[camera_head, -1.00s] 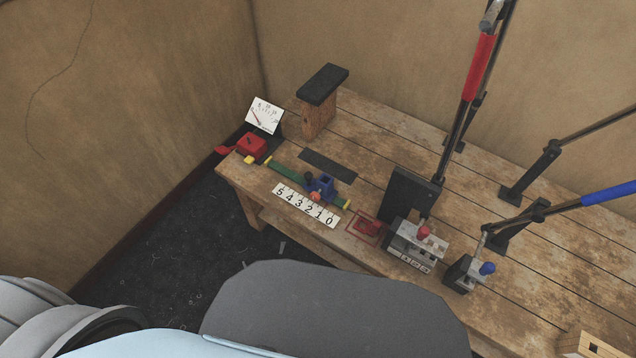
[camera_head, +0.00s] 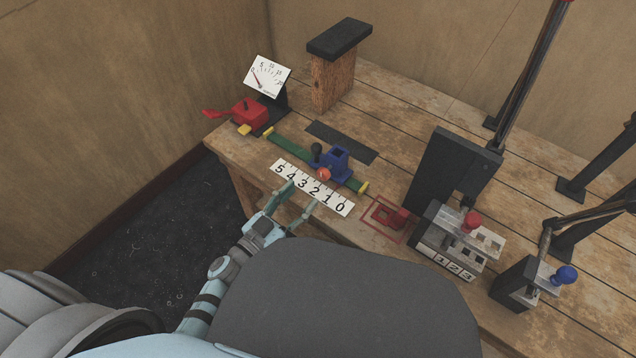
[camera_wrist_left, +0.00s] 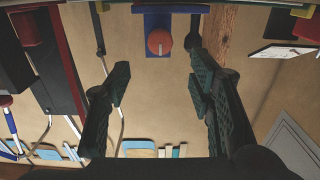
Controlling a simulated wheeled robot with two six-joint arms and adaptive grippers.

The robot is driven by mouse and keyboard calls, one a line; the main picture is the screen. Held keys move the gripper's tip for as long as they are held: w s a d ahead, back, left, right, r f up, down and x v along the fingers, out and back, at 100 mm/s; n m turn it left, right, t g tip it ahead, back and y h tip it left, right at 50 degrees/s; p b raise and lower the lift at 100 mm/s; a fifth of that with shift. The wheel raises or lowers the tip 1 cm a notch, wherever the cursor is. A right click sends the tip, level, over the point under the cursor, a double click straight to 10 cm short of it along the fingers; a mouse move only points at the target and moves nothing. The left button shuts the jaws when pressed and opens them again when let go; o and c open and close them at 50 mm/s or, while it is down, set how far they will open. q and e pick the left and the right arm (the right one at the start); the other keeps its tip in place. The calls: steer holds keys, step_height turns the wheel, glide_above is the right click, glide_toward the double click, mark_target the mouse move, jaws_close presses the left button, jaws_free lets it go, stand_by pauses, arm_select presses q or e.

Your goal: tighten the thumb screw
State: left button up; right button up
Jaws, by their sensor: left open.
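A blue slider block (camera_head: 335,158) sits on a green rail (camera_head: 292,149) on the wooden bench. An orange-red round knob, apparently the thumb screw (camera_head: 323,174), is on its near side. It also shows in the left wrist view (camera_wrist_left: 159,41), on the blue block, with a black knob (camera_wrist_left: 192,42) beside it. My left gripper (camera_head: 302,193) is open and empty at the number scale, on the near side of the knob. In the left wrist view its spread fingertips (camera_wrist_left: 159,78) point toward the knob, which lies beyond them, apart from both. My right gripper is not in view.
A white number scale (camera_head: 313,187) lies before the rail. A red device (camera_head: 248,113) and a dial gauge (camera_head: 268,75) stand left. A wooden post (camera_head: 333,82) stands behind. Levers and a red-knobbed box (camera_head: 462,240) crowd the right side.

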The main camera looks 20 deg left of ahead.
mark_target(321, 175)
arm_select(q)
steer(key=b+x, duration=0.1)
steer(key=x, duration=0.5)
steer(key=shift+w+f, duration=0.2)
steer(key=shift+w, duration=0.1)
steer(key=shift+w+d+r, duration=0.1)
steer(key=shift+w+d, duration=0.2)
steer(key=shift+w, duration=0.25)
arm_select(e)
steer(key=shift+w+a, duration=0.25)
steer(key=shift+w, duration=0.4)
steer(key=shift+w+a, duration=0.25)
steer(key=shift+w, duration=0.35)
arm_select(q)
steer(key=shift+c, duration=0.4)
steer(key=c, duration=1.1)
steer(key=shift+o, duration=0.2)
